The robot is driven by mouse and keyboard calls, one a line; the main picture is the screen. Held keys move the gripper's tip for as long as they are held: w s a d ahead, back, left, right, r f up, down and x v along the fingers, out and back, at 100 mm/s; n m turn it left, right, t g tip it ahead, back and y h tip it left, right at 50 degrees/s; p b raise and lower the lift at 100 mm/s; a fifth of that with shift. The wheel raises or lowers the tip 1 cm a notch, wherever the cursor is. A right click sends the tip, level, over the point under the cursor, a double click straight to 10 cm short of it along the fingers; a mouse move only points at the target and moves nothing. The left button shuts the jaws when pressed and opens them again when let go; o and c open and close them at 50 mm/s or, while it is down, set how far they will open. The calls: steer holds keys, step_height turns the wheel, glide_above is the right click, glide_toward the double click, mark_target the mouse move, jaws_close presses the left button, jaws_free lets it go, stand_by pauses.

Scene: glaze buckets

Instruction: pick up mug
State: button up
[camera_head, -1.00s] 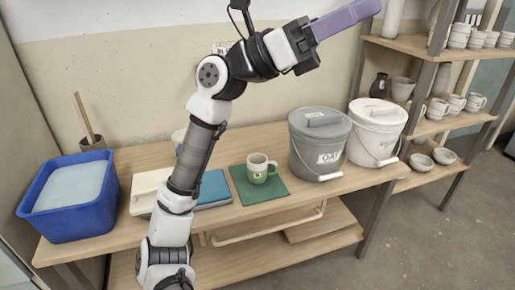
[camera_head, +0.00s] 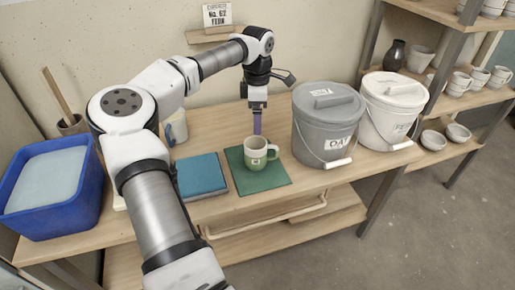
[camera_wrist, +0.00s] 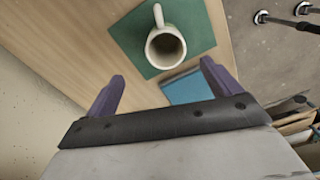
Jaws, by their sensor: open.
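The mug (camera_head: 256,154), green below with a cream rim and a small label, stands upright on a green mat (camera_head: 265,183) on the wooden bench. Its handle points right in the head view. In the wrist view I look down into the empty-looking mug (camera_wrist: 165,48), with its handle toward the top. My gripper (camera_head: 257,128) points down just behind the mug in the head view. Its purple fingers (camera_wrist: 160,88) are spread with nothing between them, and the mug lies beyond the fingertips, apart from them.
A grey lidded bucket (camera_head: 325,125) stands close right of the mat, with a white bucket (camera_head: 390,112) beyond it. A blue book-like block (camera_head: 201,176) lies left of the mat. A white-and-blue cup (camera_head: 178,130) and blue tub (camera_head: 55,190) stand farther left.

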steer(key=shift+s+d+f+p, duration=0.15)
steer(key=shift+f+p, duration=0.1)
steer(key=shift+f, duration=1.95)
steer(key=shift+s+a+f+p, duration=0.15)
steer(key=shift+f+p, duration=0.15)
steer(key=shift+f, duration=1.95)
steer(key=shift+s+d+f+p, duration=0.15)
steer(key=shift+f+p, duration=0.1)
steer(key=shift+f, duration=1.95)
steer(key=c, duration=1.3)
steer(key=shift+o, duration=0.2)
steer(key=shift+r, duration=0.1)
step_height(320, 180, up, 20)
steer(key=b, duration=0.1)
